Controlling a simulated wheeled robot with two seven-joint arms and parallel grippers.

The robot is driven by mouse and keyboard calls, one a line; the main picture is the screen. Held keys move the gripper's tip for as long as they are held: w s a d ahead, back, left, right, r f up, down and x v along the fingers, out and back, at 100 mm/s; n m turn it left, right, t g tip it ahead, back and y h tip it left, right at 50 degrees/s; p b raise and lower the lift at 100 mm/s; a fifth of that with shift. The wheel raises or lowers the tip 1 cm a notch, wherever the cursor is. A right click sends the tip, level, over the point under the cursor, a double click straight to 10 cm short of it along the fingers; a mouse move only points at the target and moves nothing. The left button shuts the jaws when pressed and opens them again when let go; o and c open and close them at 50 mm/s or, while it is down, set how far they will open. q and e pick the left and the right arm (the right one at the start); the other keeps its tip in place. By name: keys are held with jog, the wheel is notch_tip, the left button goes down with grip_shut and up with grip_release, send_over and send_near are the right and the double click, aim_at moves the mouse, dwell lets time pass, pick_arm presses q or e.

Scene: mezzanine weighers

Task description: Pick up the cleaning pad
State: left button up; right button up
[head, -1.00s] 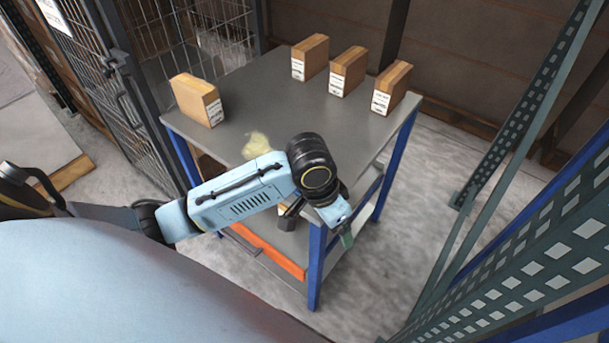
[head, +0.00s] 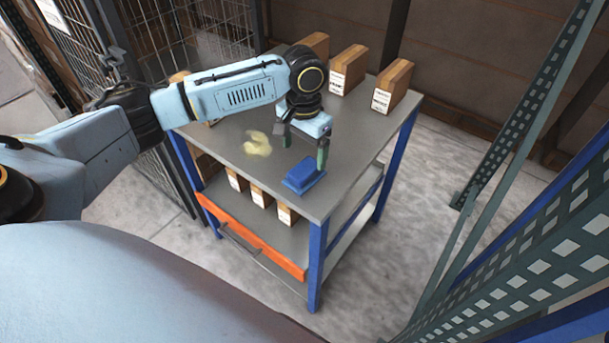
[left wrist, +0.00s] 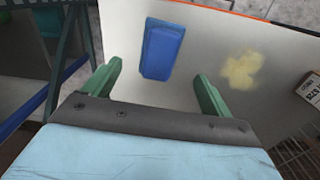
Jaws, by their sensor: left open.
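The cleaning pad, a blue block (head: 303,177), lies on the grey table top (head: 350,130) near its front corner. It also shows in the left wrist view (left wrist: 162,49), ahead of the fingertips and between their lines. My left gripper (head: 305,154) is open and empty above the table, just behind the pad in the head view. Its two green fingers also show in the left wrist view (left wrist: 158,80), apart from the pad. My right gripper is not in view.
A yellowish smear (head: 257,143) marks the table left of the pad. Cardboard boxes (head: 348,70) (head: 392,87) stand along the back edge. More boxes sit on the shelf below, above an orange drawer front (head: 252,238). Green rack posts (head: 520,110) rise at right.

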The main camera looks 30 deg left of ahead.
aim_at(304, 168)
pick_arm(q)
notch_tip(304, 168, down, 2)
notch_tip(304, 168, down, 5)
jog(key=shift+w+b, duration=0.15)
jog(key=shift+b, duration=0.65)
jog(key=shift+f, duration=0.2)
jog(key=c, duration=1.1)
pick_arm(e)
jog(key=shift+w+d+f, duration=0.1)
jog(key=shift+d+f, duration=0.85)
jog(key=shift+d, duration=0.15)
